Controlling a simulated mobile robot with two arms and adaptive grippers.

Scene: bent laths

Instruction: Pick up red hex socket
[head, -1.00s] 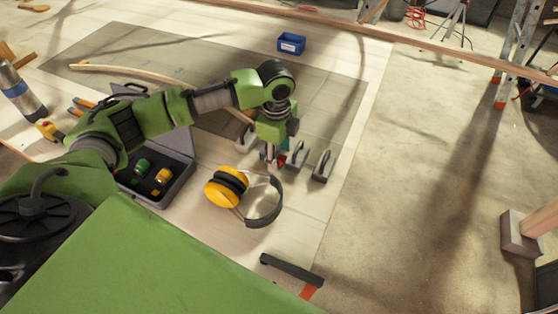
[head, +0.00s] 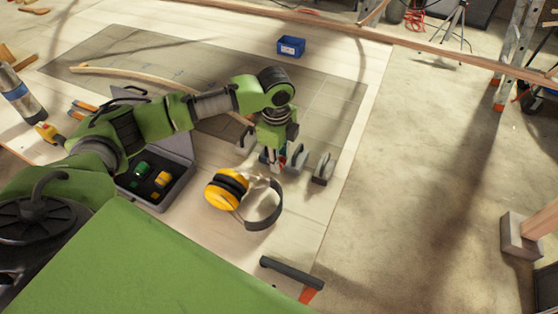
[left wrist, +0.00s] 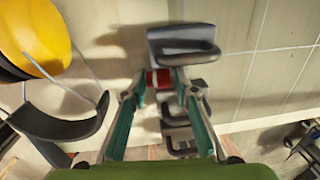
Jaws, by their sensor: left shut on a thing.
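The red hex socket (left wrist: 160,78) shows in the left wrist view as a small red piece between my fingertips. In the head view only a bit of red (head: 282,160) shows beside the fingers. My left gripper (left wrist: 158,84) is shut on it, with one teal finger on each side. In the head view the left gripper (head: 274,157) points down, low over the board, among grey handled blocks. I cannot tell whether the socket touches the board. My right gripper is not in view.
Grey handled blocks (head: 323,168) stand close to the gripper. Yellow ear muffs (head: 226,188) lie just in front. An open case (head: 181,187) holds a green socket (head: 142,168) and a yellow socket (head: 162,180). A blue bin (head: 291,46) stands farther back.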

